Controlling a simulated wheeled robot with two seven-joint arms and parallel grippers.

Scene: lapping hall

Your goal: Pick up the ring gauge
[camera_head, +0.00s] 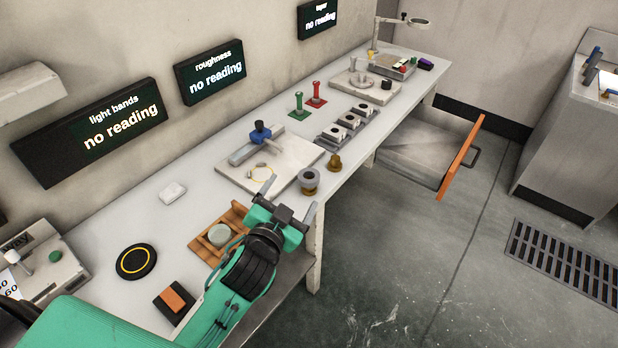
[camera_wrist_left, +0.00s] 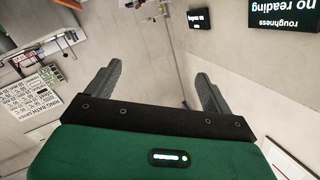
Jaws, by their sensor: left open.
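A grey ring with a dark bore (camera_head: 308,181), which looks like the ring gauge, sits on the bench near its front edge. My left gripper (camera_head: 291,199) is open, just in front of and slightly left of this ring in the head view, apart from it as far as I can tell. In the left wrist view the two fingers (camera_wrist_left: 157,92) are spread with nothing between them. The ring is not seen in that view. My right gripper is not in view.
A small brass piece (camera_head: 334,163) stands right of the ring. A pale plate with a blue-topped device (camera_head: 260,135) lies behind. A wooden holder with a pale disc (camera_head: 219,236) is left of my gripper. Green (camera_head: 298,105) and red (camera_head: 317,95) handled gauges stand further back.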

